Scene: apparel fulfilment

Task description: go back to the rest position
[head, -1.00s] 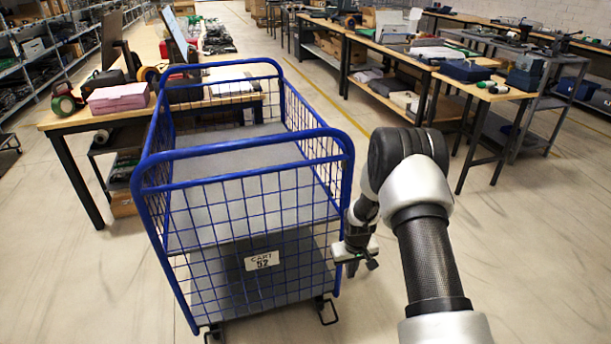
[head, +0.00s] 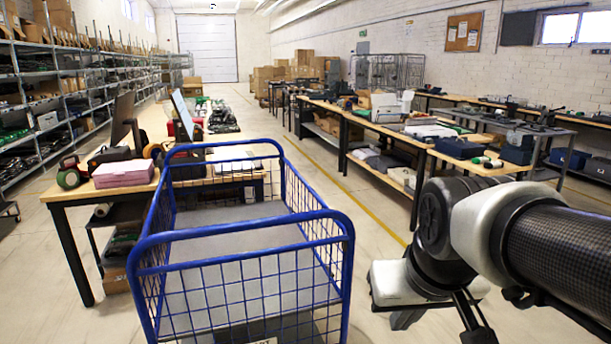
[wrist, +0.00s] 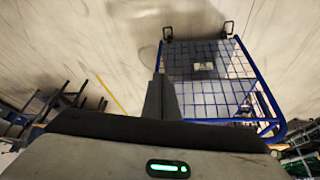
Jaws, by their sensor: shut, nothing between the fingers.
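My gripper (head: 408,318) hangs at the lower right of the head view, to the right of the blue wire cart (head: 245,228) and apart from it. Its pale body and a dark finger show there, partly hidden by my arm. In the wrist view my gripper's dark fingers (wrist: 160,80) are together with nothing between them. The same cart appears beyond them at the upper right, with its mesh, blue rails and white label (wrist: 203,66). The cart's grey upper shelf (head: 225,285) looks empty.
A wooden table (head: 75,190) with a pink box (head: 123,173) and tape stands behind the cart's left side. Workbenches (head: 380,172) line the right. Metal shelving (head: 62,85) runs along the left. Bare floor lies between the cart and the benches.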

